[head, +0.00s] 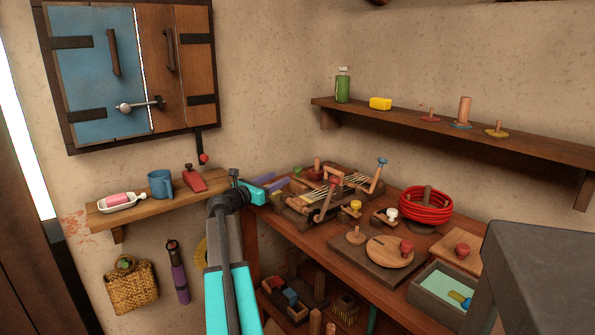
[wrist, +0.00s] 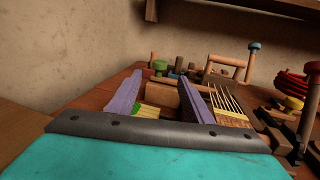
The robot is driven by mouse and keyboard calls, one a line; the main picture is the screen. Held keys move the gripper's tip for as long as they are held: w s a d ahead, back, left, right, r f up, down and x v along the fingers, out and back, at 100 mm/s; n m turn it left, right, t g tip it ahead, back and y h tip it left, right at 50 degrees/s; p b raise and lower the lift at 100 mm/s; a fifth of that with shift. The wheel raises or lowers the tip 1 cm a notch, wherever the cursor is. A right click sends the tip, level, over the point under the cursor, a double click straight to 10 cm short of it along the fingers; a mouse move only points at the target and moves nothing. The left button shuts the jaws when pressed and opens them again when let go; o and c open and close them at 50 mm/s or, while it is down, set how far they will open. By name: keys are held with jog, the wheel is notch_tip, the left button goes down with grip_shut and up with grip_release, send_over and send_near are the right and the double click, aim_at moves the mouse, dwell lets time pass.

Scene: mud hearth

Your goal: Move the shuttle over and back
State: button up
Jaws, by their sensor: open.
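My gripper (head: 274,181) has two purple fingers, and it is at the left end of the bench beside a small wooden loom (head: 318,209). The fingers stand apart in the wrist view (wrist: 160,80), with nothing clearly held between them. Pale warp threads (head: 352,180) stretch across the loom; they also show in the wrist view (wrist: 228,100), right of the right finger. A wooden block and yellow strands with a green part show between and behind the fingers. I cannot pick out the shuttle for certain among the loom's wooden parts.
A coil of red rope (head: 425,205) and a round wooden board (head: 390,252) stand to the right on the bench. A wall shelf (head: 455,130) runs above. A small left shelf (head: 140,208) holds a blue mug (head: 161,184) and a red-handled thing close to my arm.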

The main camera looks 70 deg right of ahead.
aim_at(295, 170)
jog(key=x, duration=1.2)
jog(key=shift+s+d+b, duration=0.1)
jog(key=shift+d+b, duration=0.2)
grip_shut()
